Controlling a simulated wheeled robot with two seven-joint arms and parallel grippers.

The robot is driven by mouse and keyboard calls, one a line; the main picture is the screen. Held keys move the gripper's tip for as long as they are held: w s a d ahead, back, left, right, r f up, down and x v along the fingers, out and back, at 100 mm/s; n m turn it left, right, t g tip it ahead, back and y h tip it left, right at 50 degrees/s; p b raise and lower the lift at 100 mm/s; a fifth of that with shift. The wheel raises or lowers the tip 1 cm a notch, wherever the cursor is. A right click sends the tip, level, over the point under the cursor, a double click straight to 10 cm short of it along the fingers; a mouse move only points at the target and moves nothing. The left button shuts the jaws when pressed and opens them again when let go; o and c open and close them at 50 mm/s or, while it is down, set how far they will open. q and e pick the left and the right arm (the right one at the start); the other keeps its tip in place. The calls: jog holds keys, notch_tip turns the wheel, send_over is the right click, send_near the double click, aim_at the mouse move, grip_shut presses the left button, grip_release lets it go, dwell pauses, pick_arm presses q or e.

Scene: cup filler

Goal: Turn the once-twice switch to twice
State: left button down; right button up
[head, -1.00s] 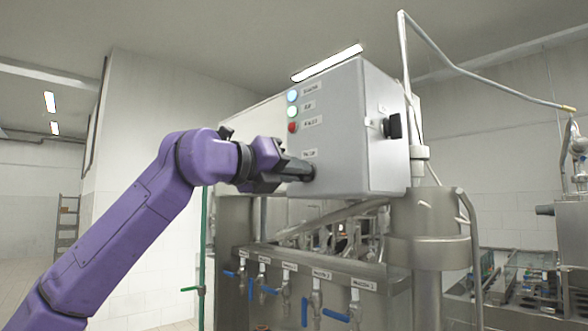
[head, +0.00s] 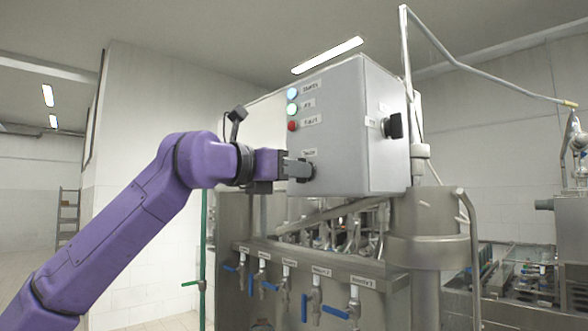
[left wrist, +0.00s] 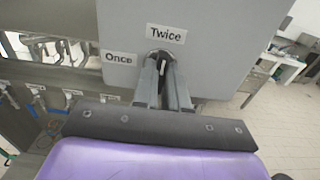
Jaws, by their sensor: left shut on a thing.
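The once-twice switch (left wrist: 160,62) is a dark knob with a pale mark on the front of the grey control box (head: 350,150). In the left wrist view the label Once (left wrist: 119,58) is to its left and the label Twice (left wrist: 166,34) is above it. My left gripper (head: 306,170) is at the lower part of the box front, and its fingers (left wrist: 163,80) are shut on the switch. The fingers partly hide the knob, so its exact pointing direction is hard to tell. My right gripper is not in view.
A black knob (head: 393,125) is on the box's right side. Several blue-handled valves (head: 334,311) are below the box. A thin pipe (head: 455,65) rises at the right.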

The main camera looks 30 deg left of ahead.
pick_arm(q)
jog(key=shift+f, duration=0.1)
dwell(0.3)
jog(key=c, duration=1.2)
grip_release()
jog(key=shift+o, duration=0.2)
jog(key=b+v, duration=0.4)
jog(key=v, duration=0.6)
jog(key=shift+s+b, duration=0.15)
jog(key=shift+b, duration=0.2)
jog(key=shift+a, duration=0.1)
